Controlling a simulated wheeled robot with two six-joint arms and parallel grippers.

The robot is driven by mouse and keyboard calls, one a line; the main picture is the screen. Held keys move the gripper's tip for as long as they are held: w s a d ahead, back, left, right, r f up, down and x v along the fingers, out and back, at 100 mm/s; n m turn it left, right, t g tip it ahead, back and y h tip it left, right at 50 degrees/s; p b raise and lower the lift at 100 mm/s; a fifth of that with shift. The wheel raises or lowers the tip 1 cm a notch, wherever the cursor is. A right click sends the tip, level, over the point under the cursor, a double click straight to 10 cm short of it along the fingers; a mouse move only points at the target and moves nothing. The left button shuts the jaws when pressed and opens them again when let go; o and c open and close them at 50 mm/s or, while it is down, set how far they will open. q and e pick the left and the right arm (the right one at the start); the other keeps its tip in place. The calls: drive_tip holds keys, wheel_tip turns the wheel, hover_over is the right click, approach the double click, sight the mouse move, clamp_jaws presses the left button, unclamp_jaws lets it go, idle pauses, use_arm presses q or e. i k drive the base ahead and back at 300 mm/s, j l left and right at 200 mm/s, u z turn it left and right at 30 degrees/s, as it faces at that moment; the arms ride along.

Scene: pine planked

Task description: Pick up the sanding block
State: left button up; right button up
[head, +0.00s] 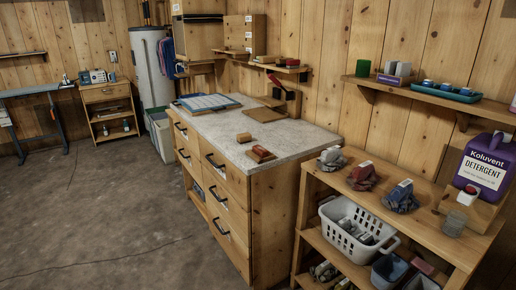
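Two small blocks lie on the speckled grey top of the wooden drawer cabinet (215,124) in the head view. One is a plain tan-brown block (244,137). The other is a reddish block (260,153) on a brown wooden base, closer to the front right corner. I cannot tell for sure from this distance which of them is the sanding block. Both stand clear and nothing covers them. Neither of my grippers is in view.
A lower wooden shelf unit with rag piles, a white basket (355,238) and a purple detergent jug (484,165) stands at right. The concrete floor at left is open.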

sight(246, 137)
drive_tip(key=i+j, duration=0.7)
drive_tip(key=i+l+z, duration=0.05)
drive_tip(key=i, duration=0.1)
